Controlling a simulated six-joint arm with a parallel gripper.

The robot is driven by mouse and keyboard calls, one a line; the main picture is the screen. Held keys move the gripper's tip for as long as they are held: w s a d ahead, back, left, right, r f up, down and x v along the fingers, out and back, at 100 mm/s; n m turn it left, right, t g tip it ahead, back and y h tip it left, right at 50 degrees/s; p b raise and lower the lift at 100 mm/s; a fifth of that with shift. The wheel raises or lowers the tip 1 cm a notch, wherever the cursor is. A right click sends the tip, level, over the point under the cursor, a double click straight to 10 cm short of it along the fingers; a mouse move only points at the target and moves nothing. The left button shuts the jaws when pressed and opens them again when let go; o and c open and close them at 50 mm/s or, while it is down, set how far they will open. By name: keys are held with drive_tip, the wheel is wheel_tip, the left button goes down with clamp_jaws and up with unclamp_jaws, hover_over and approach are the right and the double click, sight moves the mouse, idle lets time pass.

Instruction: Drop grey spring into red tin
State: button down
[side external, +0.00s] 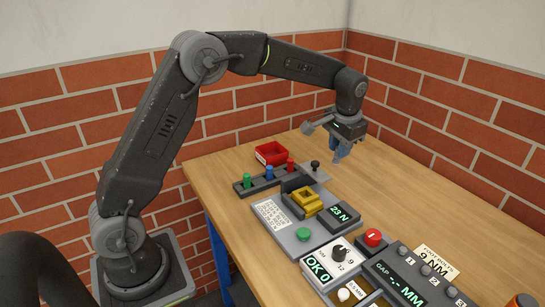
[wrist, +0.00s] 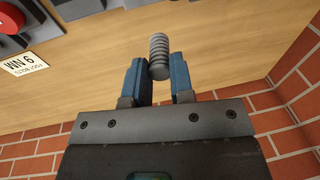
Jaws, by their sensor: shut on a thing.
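The grey spring (wrist: 158,57) shows in the wrist view, held between the blue fingertips of my gripper (wrist: 158,72). My gripper is shut on it. In the side view my gripper (side external: 338,152) hangs above the far right part of the table, pointing down; the spring cannot be made out there. The red tin (side external: 271,154) stands on the table to the left of my gripper, near the back edge. It is an open square box with a pale label on its front. My gripper is apart from the tin.
A dark rack (side external: 268,178) with green, blue and red pegs stands in front of the tin. A grey press station with a yellow block (side external: 305,198) and several control boxes (side external: 400,280) fill the front. Brick walls close the back; the right table area is bare.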

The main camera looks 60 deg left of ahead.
drive_tip(key=shift+a, duration=0.1)
drive_tip(key=s+a+f, duration=0.2)
drive_tip(key=s+a, duration=0.1)
drive_tip(key=a, duration=0.8)
drive_tip(key=s+a+f, duration=0.1)
drive_tip(key=s+a, duration=0.1)
drive_tip(key=a, duration=1)
drive_tip(key=shift+d+f, duration=0.2)
drive_tip(key=shift+f, duration=2.5)
drive_tip(key=c, duration=0.9)
unclamp_jaws()
